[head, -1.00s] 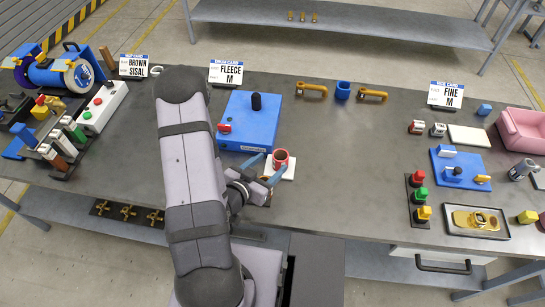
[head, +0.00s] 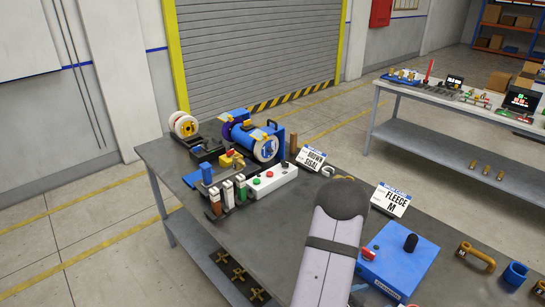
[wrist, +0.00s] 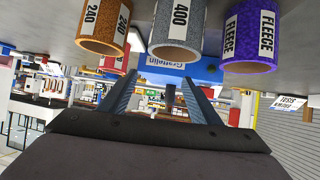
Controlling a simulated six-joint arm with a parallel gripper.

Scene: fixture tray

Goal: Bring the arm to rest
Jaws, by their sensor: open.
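My arm (head: 330,245), a light grey link with a dark rounded joint, rises from the bottom of the head view in front of the bench. My gripper (wrist: 160,80) shows in the wrist view with its two blue-grey fingers spread apart and nothing between them.
The wrist view shows an orange-brown roll (wrist: 104,28), a grey roll (wrist: 176,32) and a purple roll (wrist: 250,38) along its top. On the bench (head: 290,215) stand a blue grinder (head: 243,137), a button box (head: 270,180), card signs (head: 390,199) and a blue box (head: 398,262).

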